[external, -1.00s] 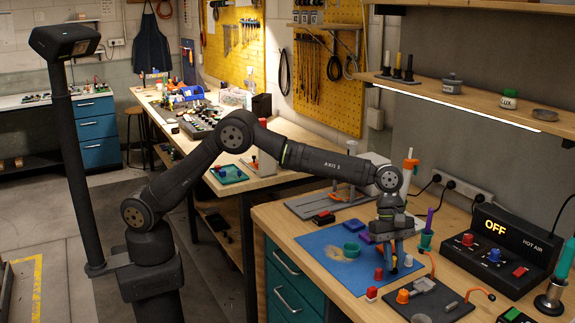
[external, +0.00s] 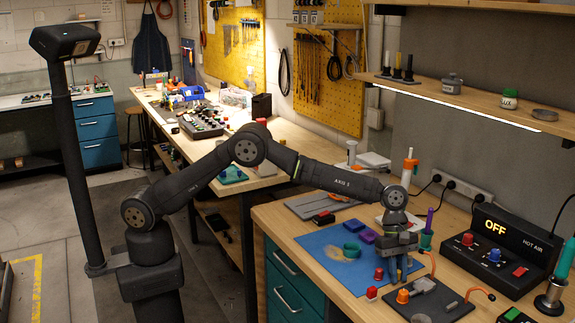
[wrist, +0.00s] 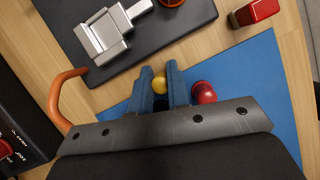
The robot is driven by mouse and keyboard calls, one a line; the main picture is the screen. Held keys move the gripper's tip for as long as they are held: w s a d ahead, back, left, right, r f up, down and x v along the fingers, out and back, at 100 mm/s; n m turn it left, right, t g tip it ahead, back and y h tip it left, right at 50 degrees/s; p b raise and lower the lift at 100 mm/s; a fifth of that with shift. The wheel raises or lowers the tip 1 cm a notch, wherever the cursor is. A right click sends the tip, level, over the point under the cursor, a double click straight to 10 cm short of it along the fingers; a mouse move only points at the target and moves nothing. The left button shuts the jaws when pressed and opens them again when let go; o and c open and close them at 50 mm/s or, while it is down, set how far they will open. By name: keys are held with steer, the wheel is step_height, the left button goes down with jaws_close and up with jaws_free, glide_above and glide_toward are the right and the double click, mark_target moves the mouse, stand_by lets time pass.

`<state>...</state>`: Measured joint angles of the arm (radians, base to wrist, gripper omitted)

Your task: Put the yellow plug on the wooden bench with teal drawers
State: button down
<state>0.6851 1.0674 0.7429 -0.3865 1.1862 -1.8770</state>
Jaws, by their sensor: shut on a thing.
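The yellow plug (wrist: 159,84) sits between the two blue fingers of my gripper (wrist: 159,76) in the wrist view, and the gripper is shut on it. Only its rounded top shows there. In the external view my gripper (external: 398,270) points down, low over the right part of the blue mat, and its fingers hide the plug. The wooden bench (external: 345,302) with teal drawers (external: 290,284) is beneath them. I cannot tell whether the plug touches the mat.
A red plug (wrist: 204,93) stands close beside the fingers. A dark plate with a metal clamp (wrist: 103,33) and a red block (wrist: 254,12) are near.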

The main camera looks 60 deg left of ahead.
mark_target(399, 271)
steer(key=c, duration=1.4)
jaws_free()
steer(key=v, duration=1.2)
steer(key=shift+r, duration=0.1)
steer(key=x, duration=1.2)
steer(key=shift+d+r, duration=0.1)
steer(key=shift+r, duration=1.7)
